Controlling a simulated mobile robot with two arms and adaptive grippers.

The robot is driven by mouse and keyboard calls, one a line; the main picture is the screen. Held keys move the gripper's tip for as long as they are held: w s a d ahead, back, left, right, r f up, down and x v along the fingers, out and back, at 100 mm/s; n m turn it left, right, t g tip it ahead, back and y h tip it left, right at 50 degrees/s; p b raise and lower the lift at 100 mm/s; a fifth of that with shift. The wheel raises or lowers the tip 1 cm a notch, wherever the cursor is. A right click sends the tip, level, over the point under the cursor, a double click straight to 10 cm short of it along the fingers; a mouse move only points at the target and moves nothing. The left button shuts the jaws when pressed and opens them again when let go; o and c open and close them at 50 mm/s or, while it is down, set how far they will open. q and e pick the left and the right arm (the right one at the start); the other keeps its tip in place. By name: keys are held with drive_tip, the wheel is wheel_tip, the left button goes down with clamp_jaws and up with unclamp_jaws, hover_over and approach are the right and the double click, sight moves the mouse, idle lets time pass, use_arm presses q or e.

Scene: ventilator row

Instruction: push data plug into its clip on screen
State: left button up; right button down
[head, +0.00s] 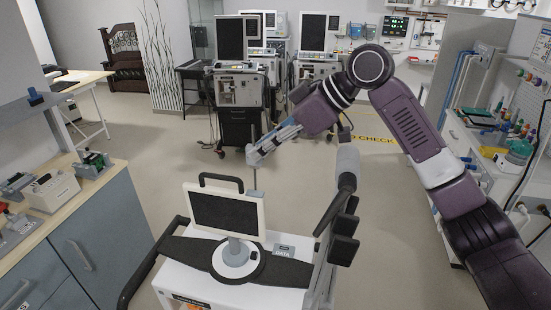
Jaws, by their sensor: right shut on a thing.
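The screen (226,213), dark with a white frame and a black top handle, stands upright on a round base on a white cart. My right gripper (254,158) is above the screen's upper right corner, its fingers pointing down and left. It is shut on a thin grey upright piece (254,181), seemingly the data plug, whose lower end is close to the screen's top right edge. Whether it touches the screen or a clip there I cannot tell. The clip itself cannot be made out. My left gripper is not in view.
The cart (178,276) has a DATA label (284,252) and dark padded parts (343,238) at its right. A grey cabinet (95,245) with small devices is at left. Ventilators (240,92) stand behind across open floor (155,160). A cluttered bench (480,135) is at right.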

sight(262, 163)
drive_tip(key=shift+a+f, duration=0.15)
drive_tip(key=shift+f, duration=0.4)
drive_tip(key=shift+a+f, duration=0.15)
drive_tip(key=shift+f, duration=0.4)
drive_tip(key=shift+d+f, duration=0.15)
drive_tip(key=shift+f, duration=1.6)
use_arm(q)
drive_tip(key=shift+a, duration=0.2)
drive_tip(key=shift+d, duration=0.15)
use_arm(e)
drive_tip(key=shift+f, duration=0.15)
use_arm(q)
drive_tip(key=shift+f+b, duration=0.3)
use_arm(e)
drive_tip(key=shift+s+f, duration=0.1)
drive_tip(key=shift+f, duration=1.05)
drive_tip(key=c, duration=1.9)
unclamp_jaws()
drive_tip(key=shift+c, duration=0.2)
drive_tip(key=shift+o, duration=0.3)
drive_tip(key=shift+r, duration=0.1)
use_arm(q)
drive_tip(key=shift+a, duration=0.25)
use_arm(e)
drive_tip(key=shift+r, duration=0.1)
